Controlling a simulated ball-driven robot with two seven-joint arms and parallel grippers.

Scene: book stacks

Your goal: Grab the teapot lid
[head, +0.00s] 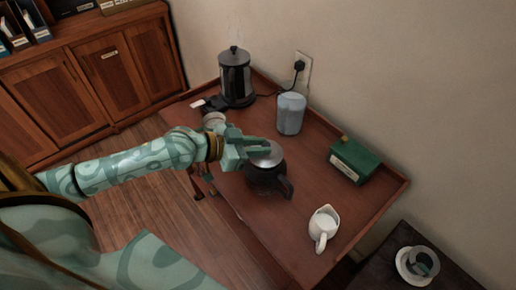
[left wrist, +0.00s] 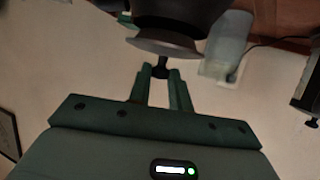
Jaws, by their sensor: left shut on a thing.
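The dark teapot (head: 266,179) stands on the wooden table, its handle toward the lower right. Its pale metallic lid (head: 268,157) covers the top; I cannot tell whether there is a small gap beneath it. My left gripper (head: 264,145) reaches in over the lid from the left. In the left wrist view, its fingers (left wrist: 160,82) are shut on the lid's small black knob (left wrist: 161,70). The lid (left wrist: 168,47) and the teapot (left wrist: 180,12) show beyond the knob. The fingers hide part of the lid in the head view. My right gripper is out of view.
A black kettle (head: 236,80) and a grey canister (head: 290,113) stand behind the teapot. A green box (head: 355,160) is to the right, and a white milk jug (head: 323,226) is nearer the front. A cup (head: 214,120) is partly behind my left wrist. The table (head: 300,200) is clear between teapot and box.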

